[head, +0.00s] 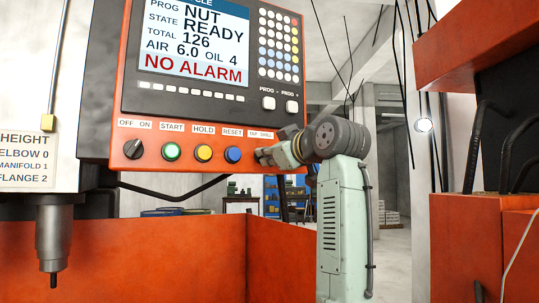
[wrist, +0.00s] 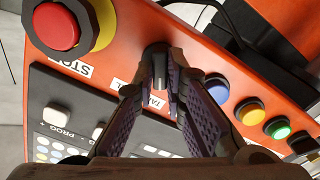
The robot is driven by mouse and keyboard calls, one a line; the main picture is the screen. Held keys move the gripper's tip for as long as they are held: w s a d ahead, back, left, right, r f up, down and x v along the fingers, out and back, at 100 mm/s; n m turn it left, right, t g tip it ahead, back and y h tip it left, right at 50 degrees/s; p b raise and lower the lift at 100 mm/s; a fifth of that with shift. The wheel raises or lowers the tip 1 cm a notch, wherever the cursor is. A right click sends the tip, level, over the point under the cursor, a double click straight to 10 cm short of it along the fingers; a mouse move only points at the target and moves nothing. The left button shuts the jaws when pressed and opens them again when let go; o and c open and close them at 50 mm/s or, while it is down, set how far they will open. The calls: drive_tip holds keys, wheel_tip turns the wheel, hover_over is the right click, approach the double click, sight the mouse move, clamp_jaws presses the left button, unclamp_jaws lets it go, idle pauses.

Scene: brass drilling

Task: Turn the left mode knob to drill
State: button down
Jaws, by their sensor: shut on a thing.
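The mode knob (wrist: 159,68) is a dark knob on the orange front of the control panel. In the wrist view it stands between my fingertips, and its pointer direction is not clear. Its label, TAP DRILL (head: 261,134), shows in the head view, where my gripper hides the knob. My gripper (head: 262,156) reaches the panel's lower right edge; in the wrist view my gripper (wrist: 160,72) is shut on the knob, one finger on each side.
The OFF/ON knob (head: 134,149) sits far left, then the green (head: 172,151), yellow (head: 203,153) and blue (head: 233,154) buttons. A red stop button (wrist: 57,27) is on the knob's other side. The screen (head: 194,40) reads NO ALARM.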

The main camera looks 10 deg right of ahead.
drive_tip(key=shift+m, duration=0.4)
drive_tip(key=m, duration=1.1)
drive_tip(key=shift+d, duration=0.1)
idle(0.3)
idle(0.4)
drive_tip(key=c, duration=1.6)
unclamp_jaws()
drive_tip(key=shift+c, duration=0.2)
